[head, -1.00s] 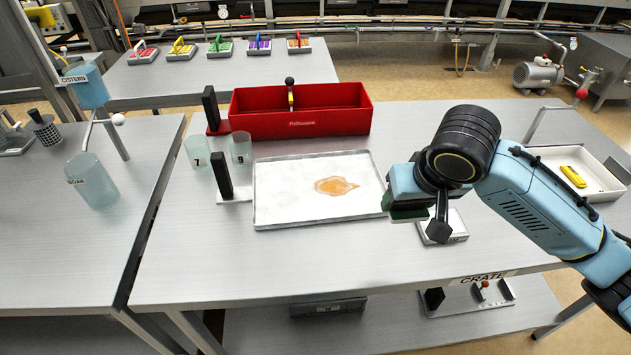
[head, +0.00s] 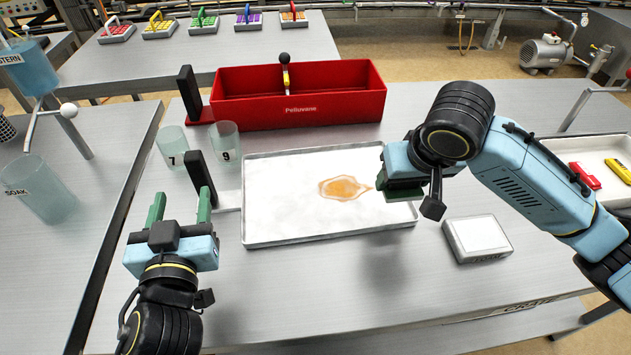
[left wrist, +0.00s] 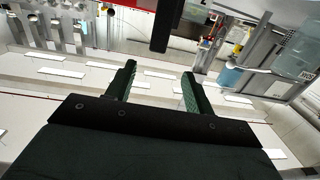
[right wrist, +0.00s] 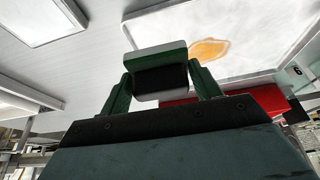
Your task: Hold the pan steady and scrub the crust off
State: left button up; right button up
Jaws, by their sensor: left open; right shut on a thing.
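The pan (head: 285,220) is a shallow pale rectangular tray lying flat on the grey table, with an orange-brown crust patch (head: 345,188) right of its middle. Both also show in the right wrist view, the pan (right wrist: 255,45) and the crust (right wrist: 210,50). My right gripper (head: 400,185) hangs above the pan's right end, shut on a small block-like scrubber (right wrist: 160,72) with green, black and whitish parts. The scrubber appears apart from the pan; the arm partly hides it in the head view. My left gripper (head: 180,208) is open and empty, left of the pan.
A red box (head: 330,118) stands behind the pan. A small white-topped block (head: 476,238) lies to the right; a white tray (head: 600,150) holds red and yellow items.

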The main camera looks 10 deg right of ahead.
aim_at(196, 154)
pick_arm(q)
jog(key=w, duration=1.3)
jog(key=shift+a+f+p, duration=0.1)
jog(key=shift+f+p, duration=0.2)
jog(key=shift+p, duration=0.1)
grip_shut()
jog(key=shift+s+f, duration=0.1)
jog(key=shift+f, duration=0.2)
dwell(1.2)
